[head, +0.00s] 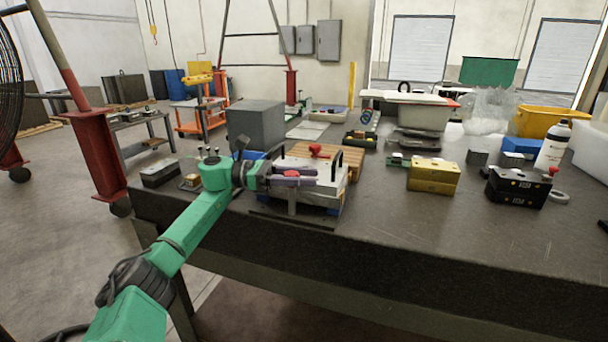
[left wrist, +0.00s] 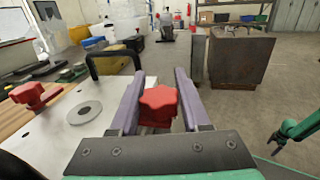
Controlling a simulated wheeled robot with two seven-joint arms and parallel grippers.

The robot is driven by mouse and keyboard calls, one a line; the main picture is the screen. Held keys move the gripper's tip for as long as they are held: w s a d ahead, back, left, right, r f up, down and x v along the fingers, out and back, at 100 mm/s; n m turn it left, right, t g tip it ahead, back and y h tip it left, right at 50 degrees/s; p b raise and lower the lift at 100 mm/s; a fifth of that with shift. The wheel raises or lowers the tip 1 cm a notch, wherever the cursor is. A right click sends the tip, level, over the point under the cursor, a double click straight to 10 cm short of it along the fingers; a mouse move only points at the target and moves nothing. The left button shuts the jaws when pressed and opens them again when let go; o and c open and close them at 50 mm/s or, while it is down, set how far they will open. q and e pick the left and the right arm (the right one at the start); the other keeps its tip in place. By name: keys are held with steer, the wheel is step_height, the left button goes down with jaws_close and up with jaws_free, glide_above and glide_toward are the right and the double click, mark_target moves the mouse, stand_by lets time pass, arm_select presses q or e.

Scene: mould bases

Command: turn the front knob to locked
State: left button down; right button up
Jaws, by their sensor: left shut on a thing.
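The mould base (head: 322,198) is a pale plate-topped block near the front edge of the table. My left gripper (head: 312,177) reaches in from the left, low over its front part. In the left wrist view the purple fingers (left wrist: 157,100) are shut on the red front knob (left wrist: 158,103), one on each side. The front knob is mostly hidden by the fingers in the head view. A second red knob (head: 318,150) stands farther back, and it also shows in the left wrist view (left wrist: 36,95).
A grey block (head: 257,124) stands behind my left wrist. A wooden board (head: 350,158) lies behind the plate. To the right are a yellow block (head: 433,175), a black block with a red knob (head: 516,187) and a white bottle (head: 552,146).

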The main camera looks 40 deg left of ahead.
arm_select(q)
steer(key=shift+d+f+g, duration=0.1)
steer(key=shift+g, duration=0.2)
steer(key=shift+c, duration=1.9)
jaws_free()
